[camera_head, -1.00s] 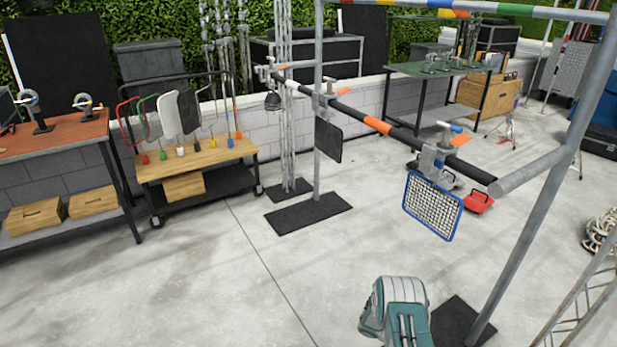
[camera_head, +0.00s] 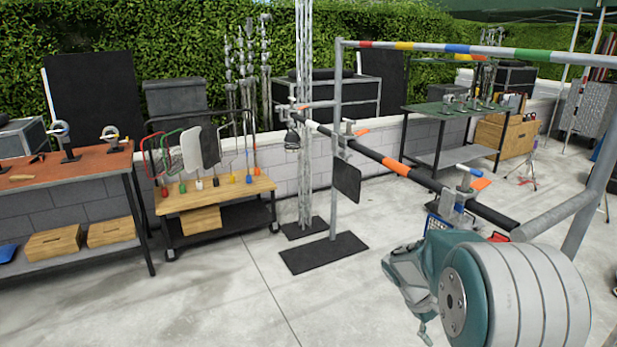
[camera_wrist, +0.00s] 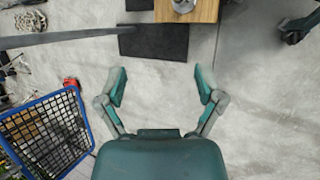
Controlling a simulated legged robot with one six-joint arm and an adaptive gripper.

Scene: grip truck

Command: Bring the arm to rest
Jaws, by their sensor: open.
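My gripper (camera_wrist: 161,84) is open in the wrist view, its two teal fingers spread apart with only bare concrete floor between them. In the head view, my arm is folded up at the lower right, its large grey and teal joint close to the camera; I cannot make out the fingers there. A blue-framed mesh panel (camera_wrist: 84,98) is close on the left of my gripper in the wrist view, apart from the fingers. In the head view, the panel (camera_head: 434,225) is mostly hidden behind my arm.
A grey pipe frame (camera_head: 338,120) carries a black bar with orange bands (camera_head: 365,153), running behind my arm. A black base plate (camera_head: 323,253) lies on the floor. An orange-topped workbench (camera_head: 75,168) and a wheeled tool cart (camera_head: 235,192) stand left. The middle floor is clear.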

